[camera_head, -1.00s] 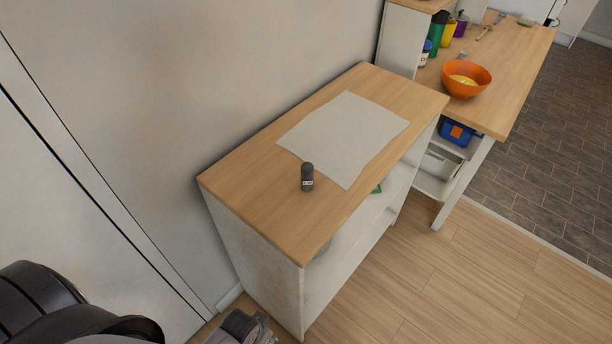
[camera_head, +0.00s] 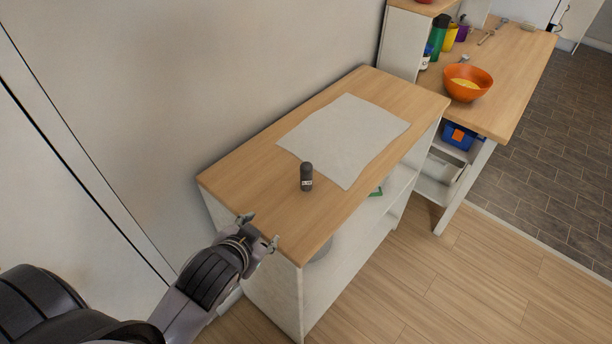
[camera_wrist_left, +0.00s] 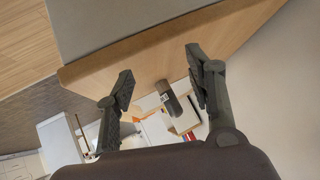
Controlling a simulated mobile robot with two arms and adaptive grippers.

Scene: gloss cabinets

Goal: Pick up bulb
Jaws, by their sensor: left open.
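In the left wrist view, which looks upside down, the cylinder (camera_wrist_left: 168,98) shows beyond and between the spread fingers (camera_wrist_left: 159,68). My right gripper is not in view.
A pale sheet (camera_head: 345,137) lies flat just behind the cylinder. A wall runs along the cabinet's left side. A table with an orange bowl (camera_head: 468,83) stands beyond. The cabinet top nearer me is bare, and open floor (camera_head: 440,285) lies right.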

